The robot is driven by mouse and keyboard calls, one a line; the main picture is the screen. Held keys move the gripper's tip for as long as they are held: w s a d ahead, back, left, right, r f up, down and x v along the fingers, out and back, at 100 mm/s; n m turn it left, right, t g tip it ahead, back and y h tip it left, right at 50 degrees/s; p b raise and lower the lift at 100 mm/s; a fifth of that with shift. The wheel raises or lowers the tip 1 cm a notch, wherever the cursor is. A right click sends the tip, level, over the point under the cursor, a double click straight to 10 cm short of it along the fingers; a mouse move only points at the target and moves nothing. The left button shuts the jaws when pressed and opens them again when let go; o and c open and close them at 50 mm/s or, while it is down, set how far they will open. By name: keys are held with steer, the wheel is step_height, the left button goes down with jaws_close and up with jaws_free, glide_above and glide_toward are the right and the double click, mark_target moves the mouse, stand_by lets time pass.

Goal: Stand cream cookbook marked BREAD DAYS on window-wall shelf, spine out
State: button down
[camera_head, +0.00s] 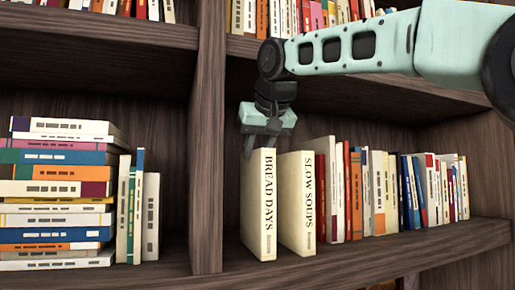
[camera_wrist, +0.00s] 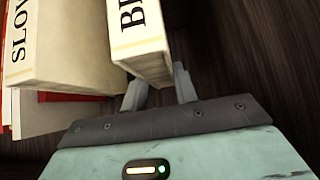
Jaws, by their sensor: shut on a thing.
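The cream cookbook marked BREAD DAYS (camera_head: 264,206) stands upright on the shelf board (camera_head: 330,268), its spine facing out. It is just right of the upright divider, with a gap on each side. My gripper (camera_head: 262,146) is above it and shut on its top end. In the wrist view the gripper's fingers (camera_wrist: 160,88) are at the end of the cookbook (camera_wrist: 138,38); the far finger is partly hidden by the book. A similar cream book marked SLOW SOUPS (camera_head: 298,203) stands to its right, also in the wrist view (camera_wrist: 65,50).
A row of several books (camera_head: 390,195) fills the shelf right of SLOW SOUPS. The upright divider (camera_head: 208,150) is close on the left. Beyond it are a stack of books (camera_head: 60,200) and several upright ones. An upper shelf board (camera_head: 340,85) runs behind my arm.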

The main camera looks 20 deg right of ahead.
steer(key=shift+f, duration=0.1)
steer(key=c, duration=1.1)
jaws_free()
steer(key=shift+s+r, duration=0.15)
steer(key=shift+r, duration=0.05)
steer(key=b+v, duration=0.2)
steer(key=v, duration=0.9)
steer(key=shift+s+r+b, duration=0.25)
steer(key=shift+b, duration=0.05)
